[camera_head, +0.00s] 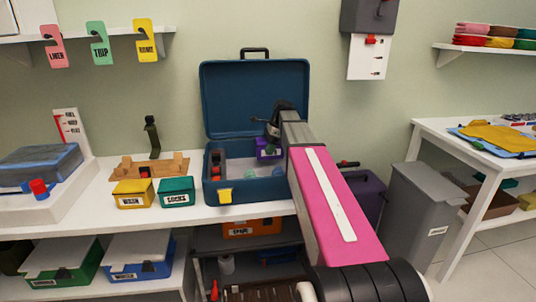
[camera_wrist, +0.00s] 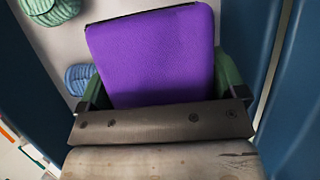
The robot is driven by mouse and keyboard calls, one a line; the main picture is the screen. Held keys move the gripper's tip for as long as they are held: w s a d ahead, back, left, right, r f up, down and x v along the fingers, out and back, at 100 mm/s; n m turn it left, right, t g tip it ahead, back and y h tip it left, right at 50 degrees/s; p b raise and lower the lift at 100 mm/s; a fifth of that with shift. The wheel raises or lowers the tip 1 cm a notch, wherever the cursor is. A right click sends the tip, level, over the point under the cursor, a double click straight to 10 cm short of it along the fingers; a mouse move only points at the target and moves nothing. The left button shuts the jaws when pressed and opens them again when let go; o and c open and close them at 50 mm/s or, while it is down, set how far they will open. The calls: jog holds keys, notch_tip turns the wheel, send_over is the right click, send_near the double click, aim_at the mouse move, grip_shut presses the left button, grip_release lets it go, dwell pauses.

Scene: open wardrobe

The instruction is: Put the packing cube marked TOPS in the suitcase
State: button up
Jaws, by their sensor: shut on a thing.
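A purple packing cube (camera_head: 268,150) is held by my gripper (camera_head: 272,136) inside the open blue suitcase (camera_head: 255,98), near its back right. I cannot read a label on the cube. In the wrist view the purple cube (camera_wrist: 155,55) sits between the two green fingers of my gripper (camera_wrist: 163,82), which are shut on its sides. The dark blue suitcase walls (camera_wrist: 298,110) show on both sides, with the pale suitcase floor beyond the cube. I cannot tell whether the cube touches the floor.
Green (camera_wrist: 48,8) and blue (camera_wrist: 78,78) rolled items lie in the suitcase to the left of the cube. A yellow WASH cube (camera_head: 133,194) and a green SOCKS cube (camera_head: 176,191) stand on the counter left of the suitcase. A grey bin (camera_head: 425,205) stands at right.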

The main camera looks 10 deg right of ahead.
jog(key=shift+f, duration=2.05)
jog(key=shift+f, duration=0.1)
jog(key=o, duration=0.8)
jog(key=shift+c, duration=0.2)
jog(key=v, duration=1.2)
jog(key=shift+d, duration=0.1)
